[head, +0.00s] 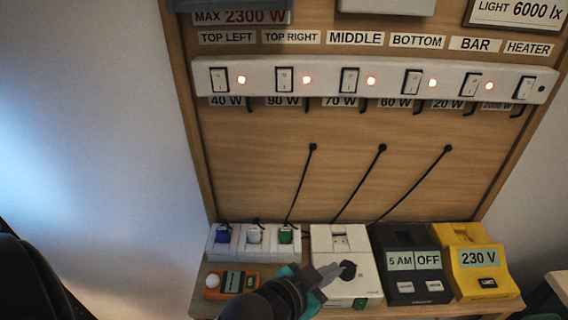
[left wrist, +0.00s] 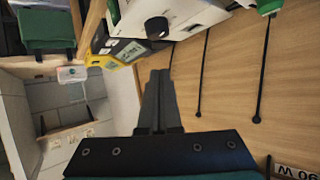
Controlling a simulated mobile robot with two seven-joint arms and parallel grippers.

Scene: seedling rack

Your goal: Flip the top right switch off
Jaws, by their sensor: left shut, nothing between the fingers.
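The TOP RIGHT switch (head: 284,79) is a white rocker in a black frame, second from the left on the white switch strip (head: 330,95), in the head view. The red lamp (head: 307,79) just right of it is lit. Its label (head: 291,37) is above and a 90 W tag (head: 283,101) is below. My left gripper (head: 338,270) is shut and empty, well below the strip, in front of the white device with a black knob (head: 348,270). In the left wrist view its closed fingers (left wrist: 160,78) point toward the devices and the board. My right gripper is not in view.
The TOP LEFT, MIDDLE, BOTTOM and BAR lamps are lit; the HEATER lamp (head: 542,89) is dark. Below stand a socket strip (head: 262,250), an orange meter (head: 233,282), a black timer (head: 410,262) and a yellow meter (head: 478,262). Black cables cross the otherwise clear wooden board (head: 250,165).

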